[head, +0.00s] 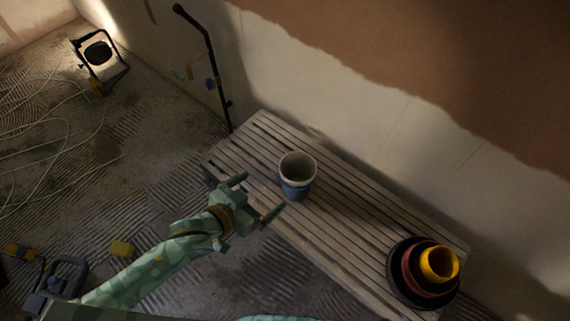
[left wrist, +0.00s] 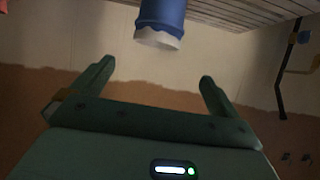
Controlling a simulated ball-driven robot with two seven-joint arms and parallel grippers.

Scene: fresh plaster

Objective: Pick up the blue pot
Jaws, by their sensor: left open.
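The blue pot (head: 296,187) stands upright on the slatted wooden bench (head: 345,232), with a pale rim and an open, empty-looking mouth. My left gripper (head: 257,195) is open and empty, with its fingers pointing towards the pot from the near left. The pot is just beyond the fingertips and not between them. In the left wrist view the pot (left wrist: 161,22) shows upside down at the top, ahead of the open fingers (left wrist: 155,78). My right gripper is not in view.
Nested black, red and yellow bowls (head: 438,265) sit at the bench's right end. The plastered wall (head: 340,85) rises close behind the bench. A black pipe (head: 212,65) stands by the bench's far left end. A work lamp (head: 98,55) and loose cables lie on the floor left.

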